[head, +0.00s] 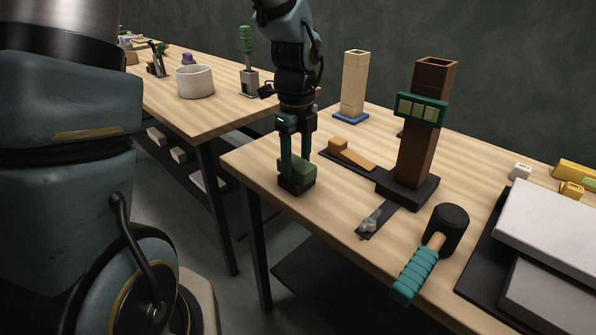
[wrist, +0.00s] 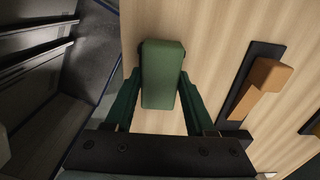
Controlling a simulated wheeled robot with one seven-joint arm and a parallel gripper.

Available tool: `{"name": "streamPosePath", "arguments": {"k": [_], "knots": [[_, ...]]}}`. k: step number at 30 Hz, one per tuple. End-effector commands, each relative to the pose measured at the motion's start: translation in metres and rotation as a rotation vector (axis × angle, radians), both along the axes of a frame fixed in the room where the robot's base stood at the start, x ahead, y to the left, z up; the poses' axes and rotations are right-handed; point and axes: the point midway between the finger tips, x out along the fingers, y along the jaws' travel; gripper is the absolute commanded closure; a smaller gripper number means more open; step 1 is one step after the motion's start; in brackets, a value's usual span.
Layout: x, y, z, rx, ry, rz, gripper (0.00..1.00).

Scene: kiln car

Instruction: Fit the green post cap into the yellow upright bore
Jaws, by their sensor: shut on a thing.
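The green post cap (head: 299,167), a blocky piece, is between the fingers of my gripper (head: 296,162), near the table's left corner. My gripper is shut on it from above. In the wrist view the cap (wrist: 162,76) fills the space between the two green fingers. A black block (head: 297,185) is directly under the cap; I cannot tell whether it is a stand or part of the cap. A pale yellow-tan upright (head: 354,85) with an open top stands on a blue base behind and right of my gripper, apart from the cap.
A brown hollow tower (head: 416,145) with a green collar stands on a black base to the right. An orange wedge (head: 350,154), a teal-handled mallet (head: 415,275) and grey slabs (head: 550,240) share the table. A second table (head: 215,115) holds a white pot (head: 195,81).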

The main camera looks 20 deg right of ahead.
Motion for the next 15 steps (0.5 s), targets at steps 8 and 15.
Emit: {"name": "streamPosePath", "arguments": {"k": [8,15], "knots": [[0.0002,-0.0001,0.0002,-0.001,0.000,0.000,1.00],[0.0003,-0.0003,0.0006,-0.001,0.000,0.000,1.00]]}}
